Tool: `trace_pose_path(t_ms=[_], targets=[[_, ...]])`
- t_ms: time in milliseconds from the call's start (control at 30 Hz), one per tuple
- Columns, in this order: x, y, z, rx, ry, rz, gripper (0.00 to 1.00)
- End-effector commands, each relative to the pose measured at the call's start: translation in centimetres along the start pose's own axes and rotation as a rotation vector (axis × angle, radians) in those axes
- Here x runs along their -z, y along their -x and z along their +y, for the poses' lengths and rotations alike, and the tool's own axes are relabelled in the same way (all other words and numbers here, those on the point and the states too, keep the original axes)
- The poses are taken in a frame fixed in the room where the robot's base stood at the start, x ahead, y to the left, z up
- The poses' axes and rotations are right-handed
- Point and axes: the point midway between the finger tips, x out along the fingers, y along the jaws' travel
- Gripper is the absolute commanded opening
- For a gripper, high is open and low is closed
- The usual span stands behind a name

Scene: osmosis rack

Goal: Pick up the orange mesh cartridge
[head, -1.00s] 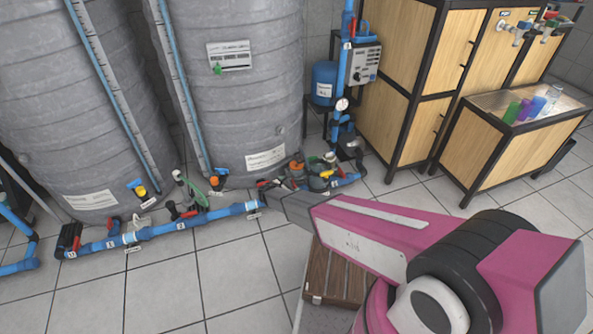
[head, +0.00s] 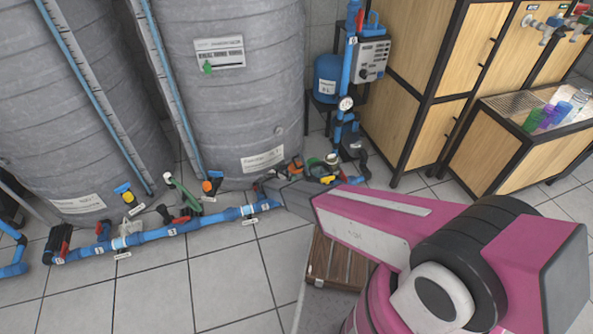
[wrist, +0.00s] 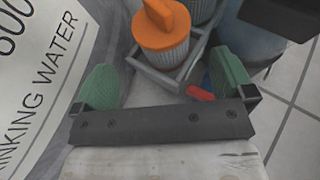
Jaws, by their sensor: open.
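The orange mesh cartridge (wrist: 162,30) shows in the wrist view. It has an orange cap with a raised grip over a pale ribbed body, and stands in a grey square holder (wrist: 150,75). My gripper (wrist: 167,82) is open, its two green fingertips spread to either side in the picture, with the cartridge beyond the gap between them. Nothing is held.
A second ribbed cartridge (wrist: 201,10) stands close behind the orange one. A red piece (wrist: 200,93) lies near the right fingertip. Grey tanks (head: 225,90), blue pipes (head: 175,229) and a wooden cabinet (head: 410,80) surround the spot.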

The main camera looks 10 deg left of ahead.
Motion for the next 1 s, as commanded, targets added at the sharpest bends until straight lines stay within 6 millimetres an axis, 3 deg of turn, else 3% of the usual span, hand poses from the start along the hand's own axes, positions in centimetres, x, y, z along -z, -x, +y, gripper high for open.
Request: trace_pose_path(t_ms=[233, 533, 800, 1000], targets=[[0.1, -3.8, 0.1, 0.002, -0.001, -0.001, 1.0], [0.5, -5.9, 0.1, 0.001, 0.0, 0.0, 1.0], [1.1, -9.5, 0.1, 0.001, -0.001, 0.0, 1.0], [1.0, -9.9, -0.1, 0.0, 0.0, 0.0, 1.0]])
